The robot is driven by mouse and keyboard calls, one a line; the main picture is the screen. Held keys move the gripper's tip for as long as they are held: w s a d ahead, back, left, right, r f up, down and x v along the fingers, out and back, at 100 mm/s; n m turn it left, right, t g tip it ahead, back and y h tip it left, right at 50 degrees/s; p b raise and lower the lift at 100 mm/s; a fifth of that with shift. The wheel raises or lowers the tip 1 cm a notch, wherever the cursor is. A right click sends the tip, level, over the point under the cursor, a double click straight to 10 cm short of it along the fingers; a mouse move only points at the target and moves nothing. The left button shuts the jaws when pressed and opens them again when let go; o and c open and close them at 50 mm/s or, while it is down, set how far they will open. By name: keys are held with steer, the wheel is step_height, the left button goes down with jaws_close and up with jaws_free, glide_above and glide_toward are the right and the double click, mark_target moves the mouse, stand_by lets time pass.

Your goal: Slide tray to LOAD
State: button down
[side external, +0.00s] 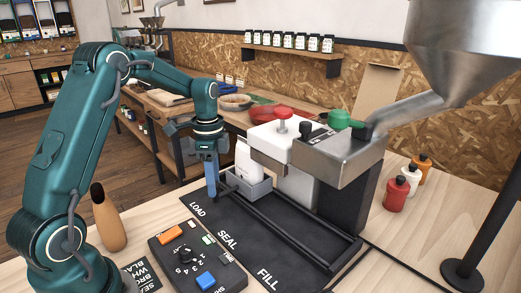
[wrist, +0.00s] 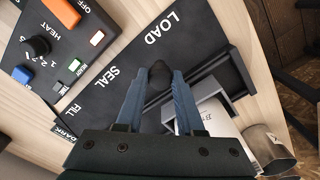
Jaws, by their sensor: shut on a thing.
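My gripper (side external: 212,192) points down beside the LOAD end of the black station mat. In the wrist view its two blue fingers (wrist: 158,74) are closed around a dark round knob on the tray's near side. The grey tray (side external: 262,187) sits on the dark rail track near its LOAD end; it also shows in the wrist view (wrist: 207,88). A white bag (side external: 243,158) stands upright in the tray. The labels LOAD (side external: 197,209), SEAL (side external: 228,240) and FILL (side external: 267,279) run along the mat.
A control box (side external: 190,258) with orange and blue buttons lies in front. The sealer heads and steel hopper spout (side external: 345,150) overhang the track. The track's SEAL and FILL stretch is empty.

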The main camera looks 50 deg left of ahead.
steer(key=shift+w+a+r, duration=0.1)
steer(key=shift+a, duration=1.8)
steer(key=c, duration=0.5)
jaws_free()
steer(key=shift+d, duration=0.1)
step_height(320, 180, up, 5)
steer(key=shift+r, duration=0.1)
